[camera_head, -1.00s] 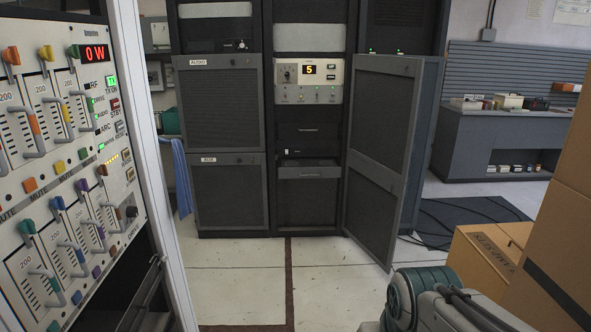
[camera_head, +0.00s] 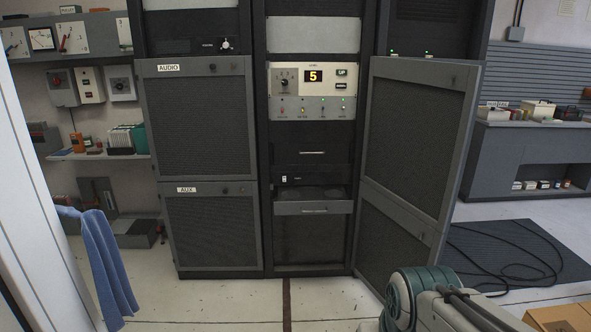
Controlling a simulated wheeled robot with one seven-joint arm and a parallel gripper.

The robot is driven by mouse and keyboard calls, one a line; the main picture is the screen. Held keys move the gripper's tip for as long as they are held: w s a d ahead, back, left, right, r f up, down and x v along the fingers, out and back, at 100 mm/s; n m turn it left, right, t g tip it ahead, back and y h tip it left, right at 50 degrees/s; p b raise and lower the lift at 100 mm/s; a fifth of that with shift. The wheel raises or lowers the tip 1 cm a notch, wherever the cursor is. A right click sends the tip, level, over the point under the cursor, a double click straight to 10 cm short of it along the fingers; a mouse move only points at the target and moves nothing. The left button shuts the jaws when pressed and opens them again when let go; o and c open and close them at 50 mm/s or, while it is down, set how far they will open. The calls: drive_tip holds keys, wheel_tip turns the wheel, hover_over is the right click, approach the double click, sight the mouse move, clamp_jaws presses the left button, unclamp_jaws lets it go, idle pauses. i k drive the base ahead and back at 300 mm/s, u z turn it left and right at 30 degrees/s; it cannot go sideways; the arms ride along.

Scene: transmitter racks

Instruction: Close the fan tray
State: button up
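The fan tray (camera_head: 314,208) is a grey drawer low in the middle rack, below the panel showing a yellow 5. It appears pulled out a little, with its dark top surface showing behind the grey front. The rack's mesh door (camera_head: 412,150) stands swung open to the right of the tray. Part of my arm shows at the bottom right, well short of the rack. My gripper is outside the view.
Closed AUDIO (camera_head: 200,118) and AUX (camera_head: 213,230) doors are on the left rack. A blue cloth (camera_head: 105,260) hangs at left. Cables lie on a dark mat (camera_head: 520,250) at right; a cardboard box (camera_head: 562,316) is at the lower right. Pale floor before the racks is clear.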

sight(323, 198)
drive_tip(key=u, duration=0.3)
drive_tip(key=i, duration=2.7)
drive_tip(key=z, duration=0.25)
